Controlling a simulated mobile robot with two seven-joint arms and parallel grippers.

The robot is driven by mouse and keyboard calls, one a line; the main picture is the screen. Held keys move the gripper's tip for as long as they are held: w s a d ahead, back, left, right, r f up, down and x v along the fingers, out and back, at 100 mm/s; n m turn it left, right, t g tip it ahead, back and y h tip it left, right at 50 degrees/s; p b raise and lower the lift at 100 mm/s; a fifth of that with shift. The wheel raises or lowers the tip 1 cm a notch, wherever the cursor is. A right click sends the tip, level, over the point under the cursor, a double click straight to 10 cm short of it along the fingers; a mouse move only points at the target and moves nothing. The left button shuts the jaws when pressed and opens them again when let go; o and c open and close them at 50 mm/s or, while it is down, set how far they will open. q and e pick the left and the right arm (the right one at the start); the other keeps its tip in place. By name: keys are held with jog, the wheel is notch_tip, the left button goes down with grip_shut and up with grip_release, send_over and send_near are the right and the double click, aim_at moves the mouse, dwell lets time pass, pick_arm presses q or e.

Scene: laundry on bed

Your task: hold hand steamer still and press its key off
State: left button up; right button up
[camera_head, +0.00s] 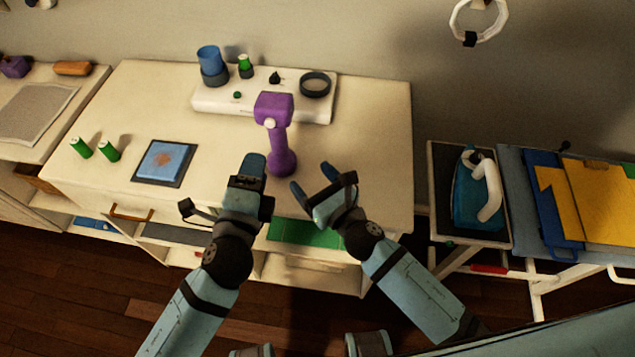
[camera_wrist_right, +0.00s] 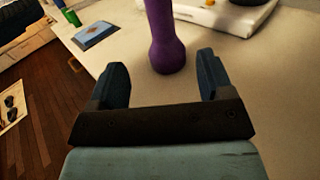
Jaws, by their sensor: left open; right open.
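A purple hand steamer (camera_head: 280,140) stands upright on the cream cabinet top, in front of a white base unit. A pale round key (camera_head: 269,123) shows on the side of its neck. My left gripper (camera_head: 252,172) is by the lower left of the steamer; from the head view I cannot tell whether it touches. My right gripper (camera_head: 312,188) is open, to the right and in front of the steamer. In the right wrist view the steamer's lower handle (camera_wrist_right: 164,45) lies beyond and between the open fingers (camera_wrist_right: 163,80), with nothing held.
The white base unit (camera_head: 215,102) carries a blue cup (camera_head: 209,62), a green bottle (camera_head: 245,66) and a dark ring (camera_head: 315,83). A blue pad (camera_head: 165,161) and green cylinders (camera_head: 108,151) lie left. An iron (camera_head: 478,190) is on a stand at right. The cabinet's right top is clear.

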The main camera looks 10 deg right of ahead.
aim_at(283, 147)
jog(key=x, duration=1.2)
jog(key=shift+w+a, duration=0.1)
jog(key=shift+w, duration=0.2)
jog(key=c, duration=1.3)
pick_arm(q)
grip_shut()
